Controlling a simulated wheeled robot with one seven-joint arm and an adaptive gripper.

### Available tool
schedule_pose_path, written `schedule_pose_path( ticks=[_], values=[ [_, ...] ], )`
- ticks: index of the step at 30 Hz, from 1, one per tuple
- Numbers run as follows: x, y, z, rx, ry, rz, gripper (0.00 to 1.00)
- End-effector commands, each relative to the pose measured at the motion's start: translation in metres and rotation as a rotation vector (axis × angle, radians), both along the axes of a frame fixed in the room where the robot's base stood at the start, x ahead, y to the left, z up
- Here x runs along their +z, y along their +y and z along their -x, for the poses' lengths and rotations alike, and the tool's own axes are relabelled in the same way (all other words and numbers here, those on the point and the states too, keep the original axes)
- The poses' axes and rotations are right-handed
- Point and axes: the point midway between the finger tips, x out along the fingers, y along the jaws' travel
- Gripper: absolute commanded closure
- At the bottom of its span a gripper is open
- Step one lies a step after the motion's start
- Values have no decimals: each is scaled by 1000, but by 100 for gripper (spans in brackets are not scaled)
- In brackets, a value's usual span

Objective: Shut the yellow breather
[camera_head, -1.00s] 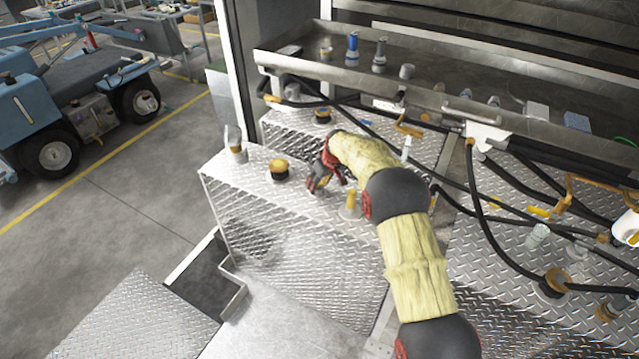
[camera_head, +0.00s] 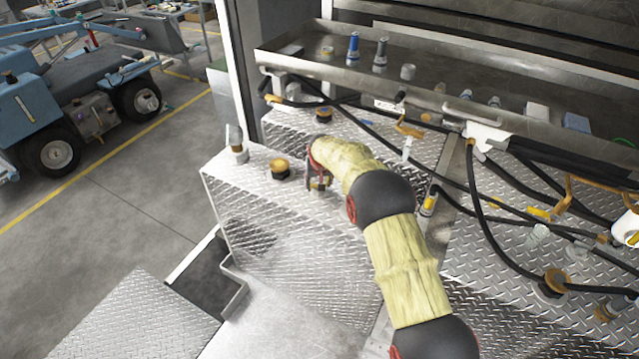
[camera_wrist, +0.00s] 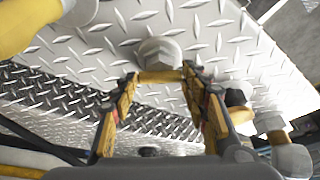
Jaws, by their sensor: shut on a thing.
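My gripper (camera_head: 318,184) is low over the diamond-plate tank top, partly hidden by its own wrist in the head view. In the wrist view its two fingers (camera_wrist: 162,76) close on a small yellow bar-like piece, which I take for the yellow breather (camera_wrist: 160,77). A round grey fitting (camera_wrist: 158,52) stands on the plate just past the fingertips. In the head view the arm hides most of what the gripper holds. Whether the breather is open or shut cannot be told.
Another yellow fitting (camera_head: 428,203) is right of my arm.

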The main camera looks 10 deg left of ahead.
Motion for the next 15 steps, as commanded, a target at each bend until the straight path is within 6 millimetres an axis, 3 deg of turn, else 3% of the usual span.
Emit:
schedule_pose_path(
  ticks=[15],
  values=[
    [-2, 6, 0, -437, -1, -1, 80]
  ],
)
